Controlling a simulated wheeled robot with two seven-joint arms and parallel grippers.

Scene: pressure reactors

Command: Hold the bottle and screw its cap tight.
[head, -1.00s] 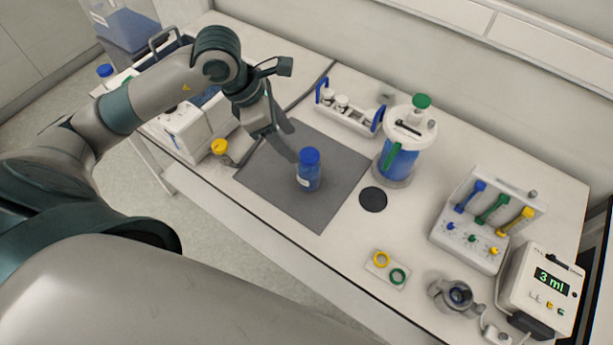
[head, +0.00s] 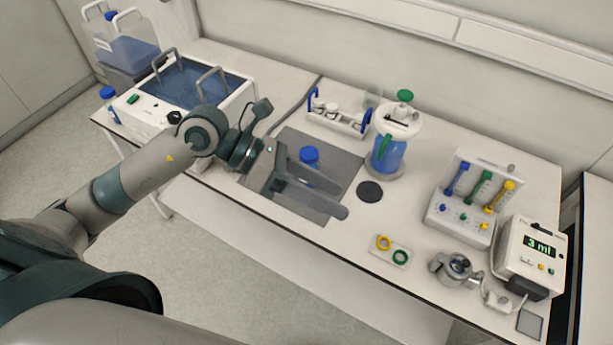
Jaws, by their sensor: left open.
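The bottle (head: 308,172) with its blue cap (head: 309,155) stands upright on the dark grey mat (head: 350,162). The cap sits on the bottle's top; I cannot tell how tight it is. My left gripper (head: 338,200) is open, low over the mat at the bottle's near side, its fingers pointing right. The fingers hide the lower part of the bottle. I cannot tell whether the bottle is between the fingers or just behind them. My right gripper is not in view.
Right of the mat are a black disc (head: 370,191) and a blue-filled reactor vessel (head: 388,155). A white rack (head: 338,122) stands behind. A water bath (head: 187,88) is at left. Colored rings (head: 391,250), a valve stand (head: 460,215) and a display unit (head: 530,255) are at right.

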